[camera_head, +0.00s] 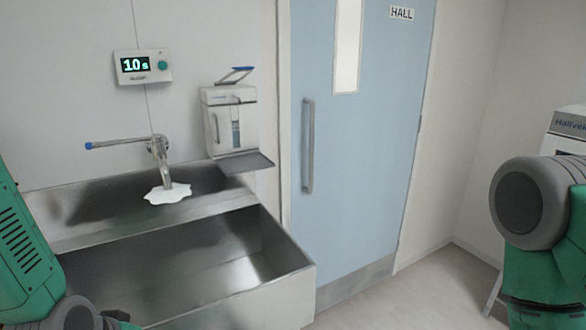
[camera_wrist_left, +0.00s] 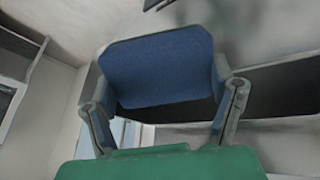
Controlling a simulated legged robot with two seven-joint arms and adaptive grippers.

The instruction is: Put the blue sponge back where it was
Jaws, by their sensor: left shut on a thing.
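The blue sponge (camera_wrist_left: 160,68) fills the middle of the left wrist view. It sits between the two grey fingers of my left gripper (camera_wrist_left: 164,95), which is shut on it. In the head view the sponge is not visible. Only part of my left arm shows at the lower left edge there, with its gripper out of the frame. My right arm shows at the right edge of the head view, and its gripper is not visible.
A steel sink (camera_head: 215,270) stands at the lower left, with a tap (camera_head: 160,152) and a white puddle or foam patch (camera_head: 168,193) on its ledge. A wall dispenser (camera_head: 232,122) with a grey tray, a timer (camera_head: 143,66) reading 10 s and a blue door (camera_head: 355,150) are behind.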

